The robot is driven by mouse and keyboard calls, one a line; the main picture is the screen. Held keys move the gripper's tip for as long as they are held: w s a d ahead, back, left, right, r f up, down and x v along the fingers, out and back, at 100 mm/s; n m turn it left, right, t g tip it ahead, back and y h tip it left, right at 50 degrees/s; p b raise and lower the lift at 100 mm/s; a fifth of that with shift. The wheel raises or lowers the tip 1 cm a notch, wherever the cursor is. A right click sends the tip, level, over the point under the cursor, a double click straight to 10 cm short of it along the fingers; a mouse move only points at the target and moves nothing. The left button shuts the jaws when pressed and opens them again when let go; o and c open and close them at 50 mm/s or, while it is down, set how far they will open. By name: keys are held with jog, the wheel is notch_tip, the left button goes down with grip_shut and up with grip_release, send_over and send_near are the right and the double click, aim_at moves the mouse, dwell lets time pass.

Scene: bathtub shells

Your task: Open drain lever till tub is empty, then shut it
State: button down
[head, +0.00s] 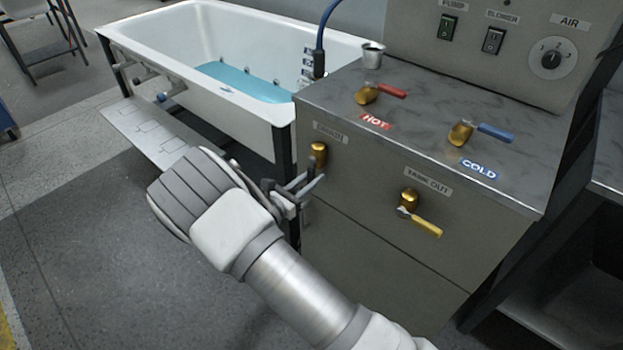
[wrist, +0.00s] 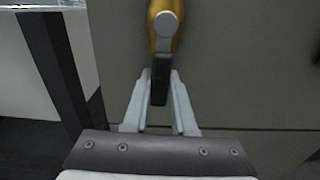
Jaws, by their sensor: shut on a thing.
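The white bathtub (head: 160,32) at the upper left holds blue water (head: 245,82) over part of its floor. The drain valve (head: 318,152) is a brass body on the cabinet front under the DRAIN label (head: 331,133). In the wrist view its brass body (wrist: 165,22) is at the top, and its dark drain lever (wrist: 160,88) points straight down from it. My gripper (head: 308,184) is at this lever. In the wrist view my gripper (wrist: 160,100) has its two fingers shut on the lever, one on each side. The lever's lower end is partly hidden between the fingers.
On the steel cabinet top are a red HOT lever (head: 385,89), a blue COLD lever (head: 495,132) and a metal cup (head: 373,56). A yellow TANK OUT lever (head: 426,225) sits to the right of my gripper. A blue hose (head: 320,35) stands at the tub's end.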

jog(key=c, duration=0.7)
grip_release()
jog(key=shift+a, duration=0.1)
jog(key=p+v, duration=0.3)
jog(key=v, duration=1.4)
jog(key=shift+s+a, duration=0.1)
jog(key=shift+s, duration=0.05)
